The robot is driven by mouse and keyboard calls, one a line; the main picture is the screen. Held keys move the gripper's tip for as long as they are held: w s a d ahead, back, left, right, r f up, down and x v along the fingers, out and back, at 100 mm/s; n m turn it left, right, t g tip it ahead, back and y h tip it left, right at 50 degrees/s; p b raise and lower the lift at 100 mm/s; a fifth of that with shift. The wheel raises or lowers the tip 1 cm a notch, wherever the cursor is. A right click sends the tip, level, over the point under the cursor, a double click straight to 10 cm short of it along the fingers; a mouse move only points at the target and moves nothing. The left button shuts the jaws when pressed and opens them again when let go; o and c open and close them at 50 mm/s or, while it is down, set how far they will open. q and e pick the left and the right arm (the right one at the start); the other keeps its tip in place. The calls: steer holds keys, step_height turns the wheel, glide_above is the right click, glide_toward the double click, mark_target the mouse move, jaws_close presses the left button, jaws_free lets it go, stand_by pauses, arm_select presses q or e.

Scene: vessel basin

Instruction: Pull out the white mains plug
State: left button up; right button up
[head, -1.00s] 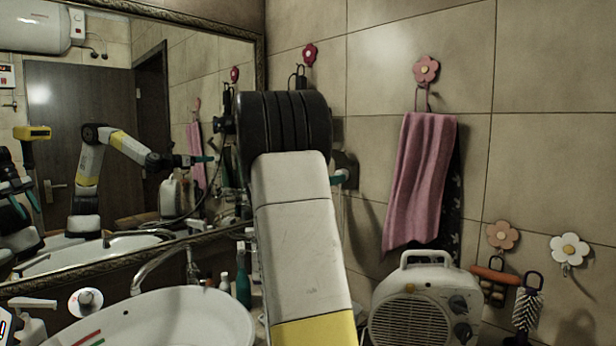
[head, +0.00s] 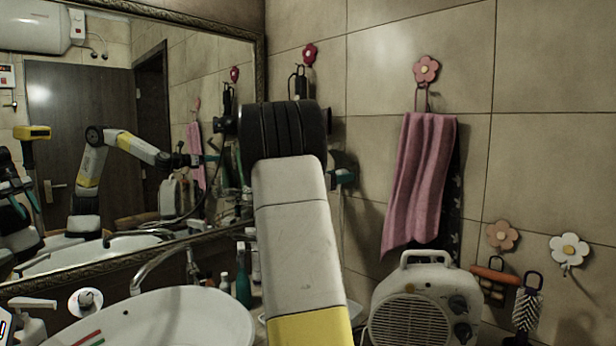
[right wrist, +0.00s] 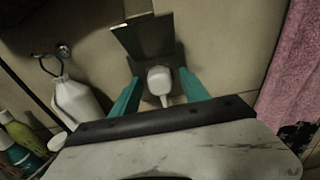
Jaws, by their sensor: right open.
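The white mains plug (right wrist: 159,76) shows in the right wrist view, at a wall socket with a raised dark flap (right wrist: 143,35). Its pale cord end points down toward my palm. My right gripper (right wrist: 159,84) is open, with one teal finger on each side of the plug. Small gaps seem to show between the fingers and the plug. In the head view my right arm hides the plug, and only a bit of a teal finger of the right gripper (head: 343,178) shows beside the wrist. My left gripper is not directly in view.
A pink towel (head: 420,180) hangs right of the socket, above a white fan heater (head: 412,305). The basin (head: 150,320), tap (head: 160,258) and several bottles (head: 243,280) are at lower left. A framed mirror (head: 150,60) covers the left wall.

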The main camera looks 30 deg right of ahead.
steer(key=shift+c, duration=0.4)
jaws_close()
steer(key=v, duration=0.6)
stand_by(1.3)
stand_by(0.4)
steer(key=shift+s, duration=0.1)
